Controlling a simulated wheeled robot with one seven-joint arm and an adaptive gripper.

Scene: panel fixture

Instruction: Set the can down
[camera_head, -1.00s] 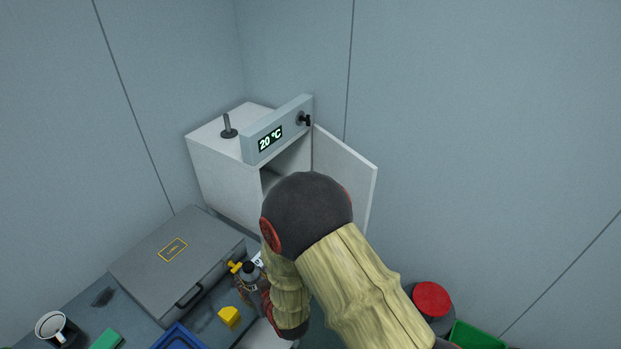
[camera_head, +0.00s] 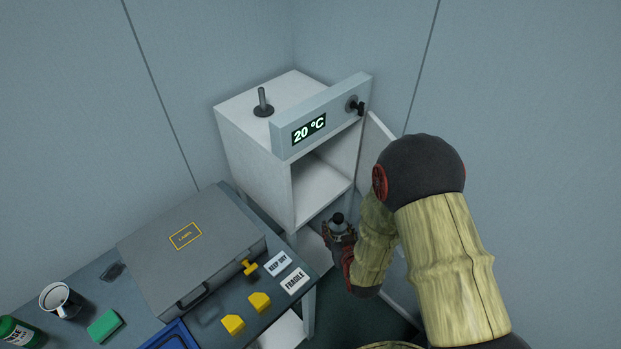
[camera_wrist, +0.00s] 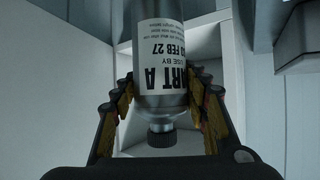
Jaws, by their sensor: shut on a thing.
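The can (camera_wrist: 162,90) is a grey metal bottle-like can with a dark cap and a white label reading "PART A" and "FEB 27". It fills the middle of the wrist view, its cap toward the bottom of the picture. My gripper (camera_wrist: 162,105) is shut on it, one finger on each side. In the head view the dark cap of the can (camera_head: 338,219) shows in my gripper (camera_head: 340,233), below and in front of the open white cabinet (camera_head: 252,150). Most of the can's body is hidden there by the gripper. The cabinet's visible interior looks empty.
The cabinet's display reads 20 °C, and its door (camera_head: 378,140) stands open, partly behind my arm. A grey case (camera_head: 185,240), yellow blocks (camera_head: 259,302), small signs (camera_head: 294,281), a mug (camera_head: 58,298) and a green sponge (camera_head: 104,326) are on the table (camera_head: 312,262).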

